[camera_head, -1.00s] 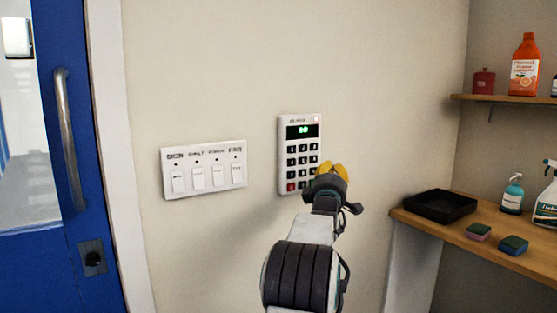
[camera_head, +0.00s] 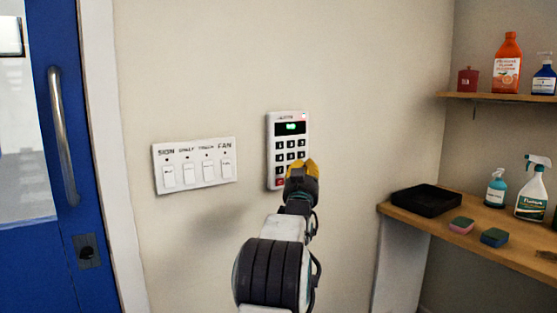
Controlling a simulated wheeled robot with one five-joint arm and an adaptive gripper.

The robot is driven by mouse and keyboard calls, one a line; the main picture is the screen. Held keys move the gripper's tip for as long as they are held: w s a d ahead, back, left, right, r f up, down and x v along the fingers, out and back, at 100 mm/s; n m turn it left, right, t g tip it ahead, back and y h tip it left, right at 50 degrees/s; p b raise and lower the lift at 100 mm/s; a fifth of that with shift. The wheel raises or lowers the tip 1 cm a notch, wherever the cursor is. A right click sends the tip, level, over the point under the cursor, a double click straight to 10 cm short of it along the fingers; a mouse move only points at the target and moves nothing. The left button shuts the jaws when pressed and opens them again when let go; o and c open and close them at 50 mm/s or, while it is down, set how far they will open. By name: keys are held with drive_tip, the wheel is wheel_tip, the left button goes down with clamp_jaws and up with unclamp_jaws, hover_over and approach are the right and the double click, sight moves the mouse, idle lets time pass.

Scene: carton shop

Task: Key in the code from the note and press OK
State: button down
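The white keypad (camera_head: 271,150) hangs on the beige wall in the middle of the view. Its dark display shows small green characters, too blurred to read surely. A small red light shows at its top right. Rows of black keys lie below, with a red key at the bottom left. My gripper (camera_head: 302,168), with yellow fingertips, is in front of the keypad's lower right part and hides some keys there. The fingertips look close together, but I cannot tell if they touch a key. No note with a code shows in this view.
A white panel of several labelled switches (camera_head: 194,165) is on the wall left of the keypad. A blue door (camera_head: 75,200) stands at the far left. At right, a wooden counter (camera_head: 470,243) holds a black tray (camera_head: 427,213), sponges and spray bottles, below a shelf (camera_head: 500,97).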

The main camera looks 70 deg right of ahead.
drive_tip(key=m, duration=0.8)
drive_tip(key=shift+a+r+m, duration=0.15)
drive_tip(key=shift+r+m, duration=0.15)
drive_tip(key=shift+m, duration=0.1)
drive_tip(key=shift+w, duration=0.1)
